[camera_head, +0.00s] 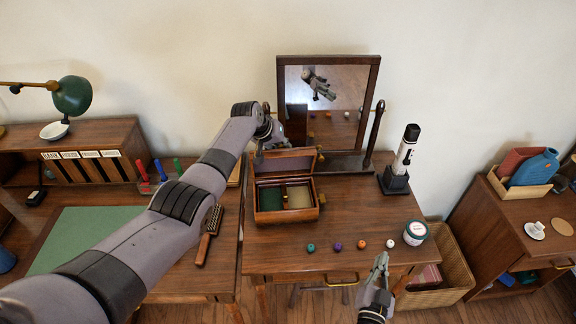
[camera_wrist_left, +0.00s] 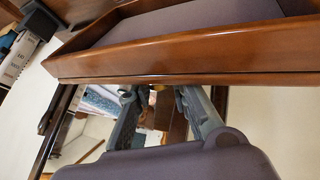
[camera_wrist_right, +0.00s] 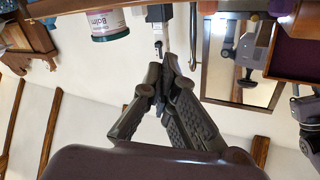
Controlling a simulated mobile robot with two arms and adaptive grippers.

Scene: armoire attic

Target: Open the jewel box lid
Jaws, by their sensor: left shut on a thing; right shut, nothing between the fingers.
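The wooden jewel box (camera_head: 316,204) stands on the middle table with its front compartments showing, one lined green and one beige. Its lid (camera_head: 287,163) is raised at the back of the box, and the lid's inner lining faces up and forward. In the left wrist view the lid's wooden edge (camera_wrist_left: 190,66) runs across, close above the fingers. My left gripper (camera_head: 261,150) is behind the box at the lid, shut on the lid; its fingertips (camera_wrist_left: 153,90) are partly hidden by the edge. My right gripper (camera_head: 381,260) is shut and empty, in front of the table's right side.
A mirror on a stand (camera_head: 336,104) is right behind the box. Several small coloured balls (camera_head: 337,246) and a balm jar (camera_head: 415,233) lie along the table's front. A black-and-white device (camera_head: 405,152) stands at the right. A hairbrush (camera_head: 208,236) is left of the box.

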